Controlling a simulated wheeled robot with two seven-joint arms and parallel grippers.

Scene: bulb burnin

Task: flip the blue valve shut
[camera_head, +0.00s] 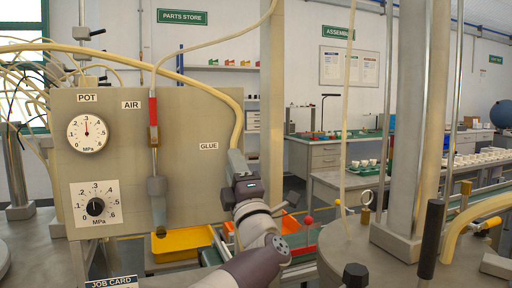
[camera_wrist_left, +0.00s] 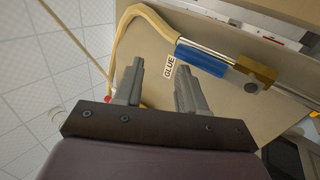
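The blue valve handle (camera_wrist_left: 200,58) shows in the left wrist view. It lies in line with a silver pipe and a brass body (camera_wrist_left: 255,70), beside the GLUE label (camera_wrist_left: 168,67) on the beige panel. In the head view my left gripper and arm cover this spot, to the right of the GLUE label (camera_head: 209,146), so the blue handle is hidden there. My left gripper (camera_head: 238,163) is in front of the panel. In the wrist view its fingers (camera_wrist_left: 159,72) are apart with nothing between them, and the blue handle is beyond the right finger. My right gripper is out of view.
A red valve handle (camera_head: 153,111) lines up with the AIR pipe to the left. The panel carries a pressure gauge (camera_head: 87,133) and a black knob (camera_head: 96,207). A yellow tray (camera_head: 182,243) stands below. A grey post (camera_head: 410,130) rises at the right.

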